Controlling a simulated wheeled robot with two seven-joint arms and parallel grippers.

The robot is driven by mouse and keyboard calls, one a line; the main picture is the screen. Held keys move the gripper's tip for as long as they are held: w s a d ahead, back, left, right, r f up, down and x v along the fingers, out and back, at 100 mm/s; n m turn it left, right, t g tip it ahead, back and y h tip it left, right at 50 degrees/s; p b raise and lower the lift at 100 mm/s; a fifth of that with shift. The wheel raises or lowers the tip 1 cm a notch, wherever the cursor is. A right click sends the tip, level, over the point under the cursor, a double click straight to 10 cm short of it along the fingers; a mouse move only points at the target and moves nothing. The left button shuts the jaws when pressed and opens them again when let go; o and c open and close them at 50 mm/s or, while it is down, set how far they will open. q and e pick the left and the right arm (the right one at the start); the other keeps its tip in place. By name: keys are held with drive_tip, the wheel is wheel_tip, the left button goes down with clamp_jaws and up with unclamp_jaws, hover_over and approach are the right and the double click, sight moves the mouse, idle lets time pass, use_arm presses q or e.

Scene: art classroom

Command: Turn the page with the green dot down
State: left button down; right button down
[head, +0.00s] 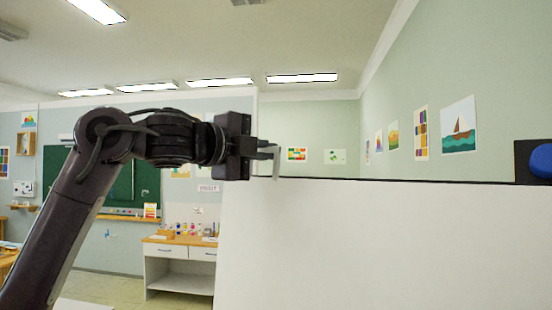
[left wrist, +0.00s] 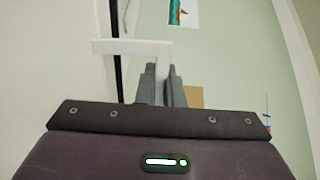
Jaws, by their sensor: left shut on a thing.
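A large blank white sheet (head: 390,245) fills the lower right of the head view, with a thin dark bar (head: 400,180) along its top edge. My left gripper (head: 270,151) is at the sheet's upper left corner, just above the bar. In the left wrist view my left gripper (left wrist: 163,88) is shut on a white tab (left wrist: 118,47), a flat angled strip that reaches left toward the sheet's edge. The tab also hangs below the fingers in the head view (head: 276,168). I cannot tell how the tab joins the sheet. No green dot shows. My right gripper is out of view.
A blue knob (head: 541,160) on a black mount sits at the bar's right end. A white cabinet (head: 165,267) with paint bottles on top stands farther back on the left. A green chalkboard (head: 120,193) hangs on the back wall. The space above the sheet is clear.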

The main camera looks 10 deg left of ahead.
use_arm(q)
drive_tip(key=b+v, duration=0.1)
drive_tip(key=v, duration=0.5)
idle(0.3)
drive_tip(key=shift+a, duration=0.1)
drive_tip(key=f+b+v, duration=0.1)
drive_tip(key=b+v, duration=0.2)
drive_tip(key=v, duration=0.6)
drive_tip(key=shift+s+f, duration=0.25)
idle(0.4)
